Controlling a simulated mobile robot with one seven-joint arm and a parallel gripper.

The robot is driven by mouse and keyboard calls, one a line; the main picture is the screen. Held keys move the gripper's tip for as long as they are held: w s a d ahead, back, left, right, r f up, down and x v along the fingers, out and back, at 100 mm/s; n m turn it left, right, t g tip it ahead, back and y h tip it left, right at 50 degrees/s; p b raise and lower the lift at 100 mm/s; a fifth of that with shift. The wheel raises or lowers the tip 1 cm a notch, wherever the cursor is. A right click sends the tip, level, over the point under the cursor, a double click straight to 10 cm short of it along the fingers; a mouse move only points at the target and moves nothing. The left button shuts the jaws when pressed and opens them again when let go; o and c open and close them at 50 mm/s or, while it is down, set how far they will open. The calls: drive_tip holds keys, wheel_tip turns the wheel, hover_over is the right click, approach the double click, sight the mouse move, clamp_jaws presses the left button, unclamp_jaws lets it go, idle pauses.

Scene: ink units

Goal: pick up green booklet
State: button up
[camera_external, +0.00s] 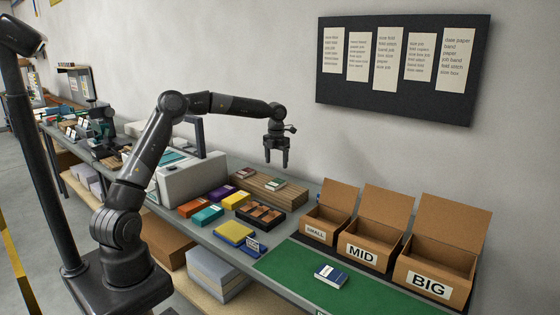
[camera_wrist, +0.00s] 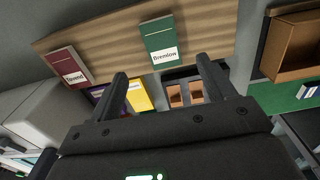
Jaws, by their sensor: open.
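The green booklet (camera_wrist: 158,35) has a white label reading "Bremlow" and lies flat on a wooden board (camera_wrist: 205,18) in the wrist view. In the external view the green booklet (camera_external: 274,183) is on the right part of the wooden board (camera_external: 262,190). My gripper (camera_external: 277,165) points down, open and empty, above the board and apart from the booklet. In the wrist view the open fingers of my gripper (camera_wrist: 162,70) appear just below the booklet, one toward each side of it.
A dark red booklet (camera_wrist: 68,66) lies to the left on the same board. Colored boxes (camera_external: 207,215) and a dark tray (camera_external: 260,214) stand in front. Open cartons SMALL (camera_external: 316,232), MID (camera_external: 362,250) and BIG (camera_external: 428,284) stand right. A blue booklet (camera_external: 331,276) lies on a green mat (camera_external: 300,268).

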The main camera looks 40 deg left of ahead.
sight(276, 183)
wheel_tip(276, 183, down, 4)
drive_tip(key=shift+r, duration=0.15)
drive_tip(key=f, duration=0.5)
drive_tip(key=shift+s+d+f, duration=0.1)
drive_tip(key=shift+s+f, duration=0.2)
drive_tip(key=shift+s, duration=0.05)
drive_tip(key=c, duration=1.1)
